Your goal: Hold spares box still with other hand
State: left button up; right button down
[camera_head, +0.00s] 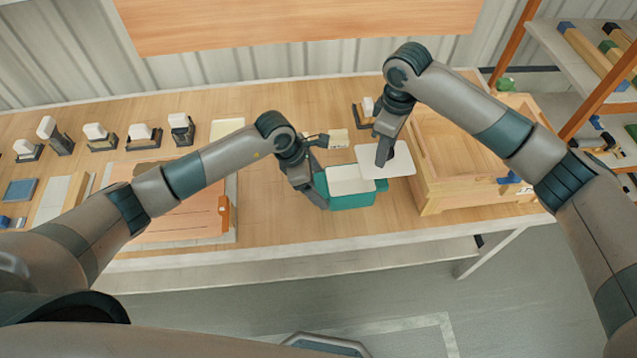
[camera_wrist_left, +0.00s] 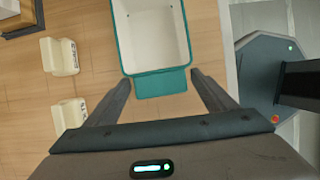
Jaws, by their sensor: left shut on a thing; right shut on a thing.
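The spares box (camera_head: 352,200) is a teal box with a pale inside, upright on the table near the front edge. In the left wrist view the spares box (camera_wrist_left: 123,32) is open on top and its visible inside looks empty. My left gripper (camera_head: 320,194) is at the box's left end. My right gripper (camera_head: 384,158) is shut on a white flat lid (camera_head: 402,163), just right of and behind the box.
A wooden crate (camera_head: 432,190) stands close to the right of the lid. An orange-brown board (camera_head: 180,225) lies to the left. Several white-topped holders (camera_head: 97,133) stand at the back left. A small pale card (camera_head: 338,137) lies behind the box. A shelf (camera_head: 570,50) is at far right.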

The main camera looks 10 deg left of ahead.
pick_arm(q)
jog(key=shift+s+a+f, duration=0.2)
jog(key=shift+s+f, duration=0.15)
jog(key=shift+f, duration=0.05)
jog(key=o, duration=1.2)
jog(key=shift+o, duration=0.9)
jog(key=shift+w+r, duration=0.15)
jog(key=shift+w, duration=0.1)
jog(key=shift+d+r, duration=0.1)
jog(key=shift+r, duration=0.35)
jog(key=v, duration=1.1)
jog(key=shift+s, duration=0.1)
